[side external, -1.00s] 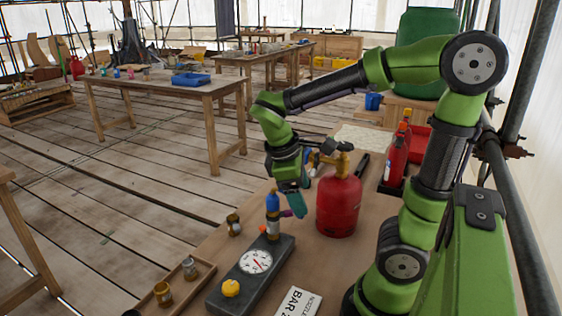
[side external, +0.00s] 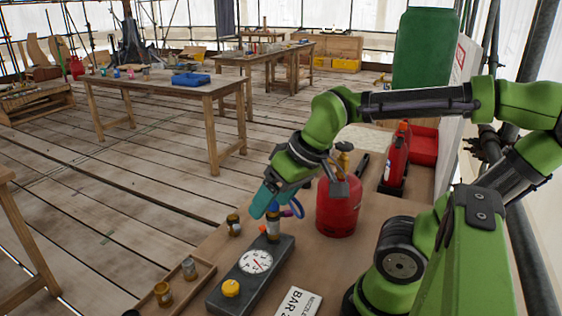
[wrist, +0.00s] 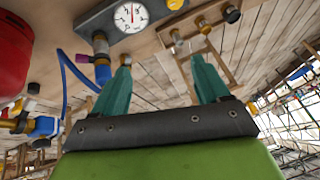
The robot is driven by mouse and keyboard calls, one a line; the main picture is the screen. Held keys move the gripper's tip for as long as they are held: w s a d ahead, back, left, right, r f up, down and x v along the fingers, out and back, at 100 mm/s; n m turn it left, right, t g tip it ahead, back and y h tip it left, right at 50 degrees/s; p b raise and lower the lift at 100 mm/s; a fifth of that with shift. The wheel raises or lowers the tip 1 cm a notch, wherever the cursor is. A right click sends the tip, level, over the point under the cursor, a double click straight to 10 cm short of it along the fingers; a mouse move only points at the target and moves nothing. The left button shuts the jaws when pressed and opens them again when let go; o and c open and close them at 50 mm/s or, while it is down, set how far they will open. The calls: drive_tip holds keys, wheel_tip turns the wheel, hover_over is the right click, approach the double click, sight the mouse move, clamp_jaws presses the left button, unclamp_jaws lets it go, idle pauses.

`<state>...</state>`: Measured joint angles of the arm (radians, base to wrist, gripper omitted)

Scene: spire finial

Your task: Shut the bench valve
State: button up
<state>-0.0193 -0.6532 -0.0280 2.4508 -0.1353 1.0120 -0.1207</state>
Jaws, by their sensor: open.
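The dark bench block (side external: 235,288) carries a white dial gauge (side external: 256,261), a yellow knob (side external: 231,288) and an upright valve fitting (side external: 273,228) with a blue upper part at its far end. In the wrist view the blue-topped fitting (wrist: 102,72) stands close beside my left finger, outside the gap; I cannot tell whether they touch. My gripper (side external: 262,204) is tilted down at the fitting's top and partly hides it. Its teal fingers are spread and nothing shows between them in the wrist view (wrist: 160,85).
A red gas cylinder (side external: 338,207) with a brass valve stands just right of the fitting. A blue hose (wrist: 66,75) arches beside it. A red extinguisher (side external: 396,165) stands behind.

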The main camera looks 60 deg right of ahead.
drive_tip(key=n+g+h, duration=1.4)
drive_tip(key=n+h, duration=0.1)
drive_tip(key=h, duration=0.2)
approach(350, 145)
drive_tip(key=x, duration=0.7)
drive_tip(key=w+f+x, duration=0.1)
drive_tip(key=x, duration=0.3)
drive_tip(key=shift+d, duration=0.4)
